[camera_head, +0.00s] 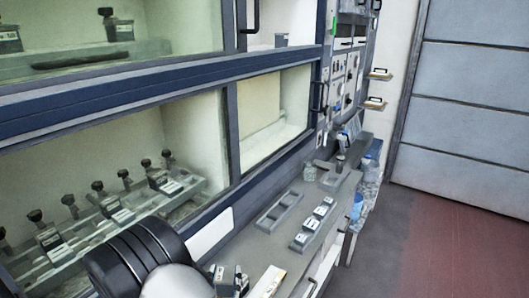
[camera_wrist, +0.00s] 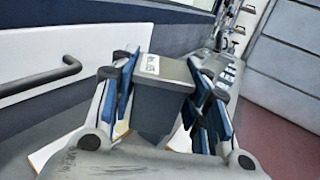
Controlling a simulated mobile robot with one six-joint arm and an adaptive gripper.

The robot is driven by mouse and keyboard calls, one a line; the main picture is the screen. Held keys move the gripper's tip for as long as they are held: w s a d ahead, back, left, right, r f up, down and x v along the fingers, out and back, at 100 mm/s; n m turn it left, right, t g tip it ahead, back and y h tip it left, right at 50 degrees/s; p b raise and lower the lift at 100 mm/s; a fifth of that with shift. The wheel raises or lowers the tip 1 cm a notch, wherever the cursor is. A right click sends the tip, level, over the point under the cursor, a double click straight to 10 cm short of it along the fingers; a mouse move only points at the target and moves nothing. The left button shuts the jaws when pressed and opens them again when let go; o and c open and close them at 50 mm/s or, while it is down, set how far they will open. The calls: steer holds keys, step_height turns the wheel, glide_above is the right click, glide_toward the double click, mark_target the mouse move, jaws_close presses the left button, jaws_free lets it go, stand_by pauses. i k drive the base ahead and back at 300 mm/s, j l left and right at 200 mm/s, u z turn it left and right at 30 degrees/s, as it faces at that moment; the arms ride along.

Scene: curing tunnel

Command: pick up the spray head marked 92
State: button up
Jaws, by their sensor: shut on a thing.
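My gripper (camera_wrist: 163,100) is shut on a dark grey block (camera_wrist: 160,120) with a small white label on its top end. The block sits between the blue-lined fingers. The label has dark marks, but I cannot read the number, so I cannot tell whether it is the spray head marked 92. In the head view my gripper (camera_head: 229,278) is at the bottom, partly behind my arm, over the near end of the counter. Similar small blocks with white labels (camera_head: 312,224) stand in a grey rack on the counter.
The grey counter (camera_head: 266,246) runs away to the right, with another grey tray (camera_head: 279,211) beside the rack. Behind glass at left, several black-knobbed items stand in a pale rack (camera_head: 185,198). A dark handle (camera_wrist: 40,78) is close at left in the wrist view. Clear bottles (camera_head: 368,180) stand at the counter's far end.

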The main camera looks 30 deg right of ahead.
mark_target(281, 39)
steer(key=i+l+u, duration=0.1)
steer(key=l, duration=0.45)
steer(key=i+l+u, duration=0.1)
steer(key=l, duration=0.5)
steer(key=i+l+u, duration=0.1)
steer(key=l, duration=0.5)
steer(key=i+l+u, duration=0.1)
steer(key=l, duration=0.5)
steer(key=i, duration=0.15)
